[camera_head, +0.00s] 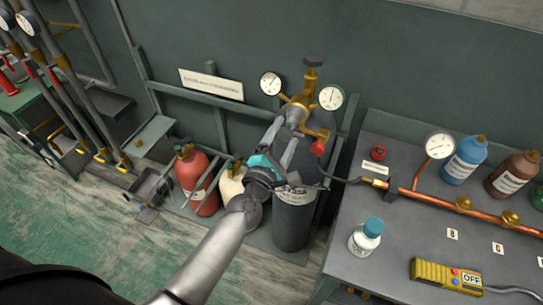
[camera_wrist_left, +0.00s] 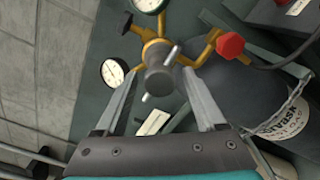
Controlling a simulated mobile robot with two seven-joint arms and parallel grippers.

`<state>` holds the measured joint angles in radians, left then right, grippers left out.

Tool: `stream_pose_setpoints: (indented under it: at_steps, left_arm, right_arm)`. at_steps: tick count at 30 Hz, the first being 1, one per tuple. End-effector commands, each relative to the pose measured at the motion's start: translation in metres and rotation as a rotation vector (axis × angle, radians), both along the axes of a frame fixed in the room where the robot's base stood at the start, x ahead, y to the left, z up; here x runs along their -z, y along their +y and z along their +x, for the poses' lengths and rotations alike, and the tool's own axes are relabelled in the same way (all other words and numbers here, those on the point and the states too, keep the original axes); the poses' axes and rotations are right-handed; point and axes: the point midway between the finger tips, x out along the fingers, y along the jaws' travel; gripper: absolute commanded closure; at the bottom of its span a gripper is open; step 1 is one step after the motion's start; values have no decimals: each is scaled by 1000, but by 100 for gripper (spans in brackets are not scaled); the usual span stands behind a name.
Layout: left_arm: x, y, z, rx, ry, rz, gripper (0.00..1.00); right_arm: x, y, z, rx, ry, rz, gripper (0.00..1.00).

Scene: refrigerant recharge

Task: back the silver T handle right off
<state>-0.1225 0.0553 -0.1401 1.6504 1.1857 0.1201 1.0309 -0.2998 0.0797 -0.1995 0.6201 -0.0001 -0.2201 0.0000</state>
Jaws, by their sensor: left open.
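The silver T handle (camera_wrist_left: 160,72) is a grey knob with a thin cross bar, on the front of the brass regulator (camera_wrist_left: 187,48). In the head view the handle (camera_head: 296,115) sits below the two gauges. My left gripper (camera_head: 286,131) is open in front of it. In the left wrist view its fingers (camera_wrist_left: 161,78) lie on either side of the handle, with gaps visible and nothing held. The dark gas cylinder (camera_head: 292,225) stands beneath the regulator. My right gripper is in neither view.
A red cylinder (camera_head: 195,180) and a cream one (camera_head: 231,186) stand left of the dark cylinder. A red knob (camera_head: 318,147) and black hose are close right of the gripper. The bench (camera_head: 400,235) at right carries copper pipe, bottles and a yellow meter (camera_head: 446,275).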

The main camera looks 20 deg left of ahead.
Motion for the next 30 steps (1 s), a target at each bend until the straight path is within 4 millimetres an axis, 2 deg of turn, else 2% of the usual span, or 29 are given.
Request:
stream_pose_setpoints:
  at_steps: [21,30]
  left_arm:
    - [2,4,-118,1,3,0,28]
    - [1,5,-144,0,2,0,28]
  right_arm:
    - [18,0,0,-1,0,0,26]
    - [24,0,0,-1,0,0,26]
